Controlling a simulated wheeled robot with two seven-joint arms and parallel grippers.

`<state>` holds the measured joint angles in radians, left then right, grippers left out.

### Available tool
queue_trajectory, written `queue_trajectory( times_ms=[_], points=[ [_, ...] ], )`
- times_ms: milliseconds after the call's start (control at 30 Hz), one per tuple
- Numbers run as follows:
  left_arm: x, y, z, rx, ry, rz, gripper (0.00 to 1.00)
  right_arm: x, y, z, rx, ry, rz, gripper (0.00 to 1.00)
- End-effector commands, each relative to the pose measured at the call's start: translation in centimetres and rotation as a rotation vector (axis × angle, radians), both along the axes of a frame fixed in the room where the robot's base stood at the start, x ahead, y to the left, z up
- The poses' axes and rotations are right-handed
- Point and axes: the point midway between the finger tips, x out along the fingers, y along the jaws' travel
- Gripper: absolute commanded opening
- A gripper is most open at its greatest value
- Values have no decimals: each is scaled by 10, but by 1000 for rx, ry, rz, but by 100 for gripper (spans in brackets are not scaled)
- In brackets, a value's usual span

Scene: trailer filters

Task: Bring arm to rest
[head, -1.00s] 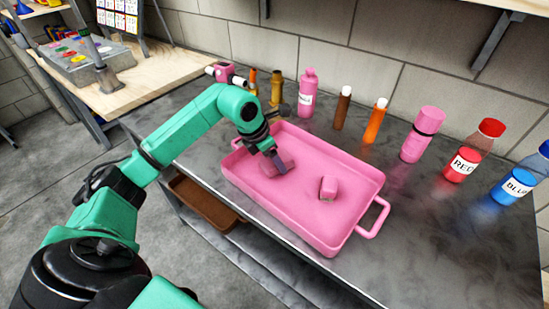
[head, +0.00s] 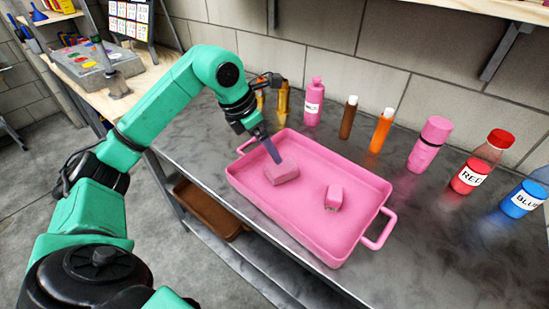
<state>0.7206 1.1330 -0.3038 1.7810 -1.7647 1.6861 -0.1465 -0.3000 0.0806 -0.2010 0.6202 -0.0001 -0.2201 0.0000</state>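My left arm comes in from the left, and its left gripper (head: 271,148) hangs over the back left part of the pink tray (head: 300,225). A finger points down just above and behind a pink block (head: 283,173) lying in the tray. I see only one finger clearly, so its opening is hard to judge. The block rests on the tray floor, apart from the gripper as far as I can see. A second, smaller pink piece (head: 334,196) lies in the tray to the right. My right gripper is not in view.
Along the back of the grey table stand a pink bottle (head: 314,102), a brown tube (head: 348,117), an orange tube (head: 382,130), a pink cylinder (head: 429,144), a RED bottle (head: 481,163) and a BLUE bottle (head: 528,192). A brown bin (head: 207,207) sits below the table.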

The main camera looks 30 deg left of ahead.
Motion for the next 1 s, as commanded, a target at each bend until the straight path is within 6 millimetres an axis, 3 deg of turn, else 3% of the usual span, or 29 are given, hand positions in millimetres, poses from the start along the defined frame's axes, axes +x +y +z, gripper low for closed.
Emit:
queue_trajectory(
  times_ms=[133, 633, 900, 1000],
  points=[
    [-5, 3, 12, 0, 0, -1, 100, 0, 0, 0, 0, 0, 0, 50],
    [-5, 3, 15, 0, 0, 0, 100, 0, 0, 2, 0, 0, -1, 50],
    [-5, 3, 72, 0, 0, 0, 100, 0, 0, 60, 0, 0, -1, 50],
    [-5, 3, 85, 0, 0, 0, 100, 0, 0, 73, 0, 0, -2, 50]
  ],
)
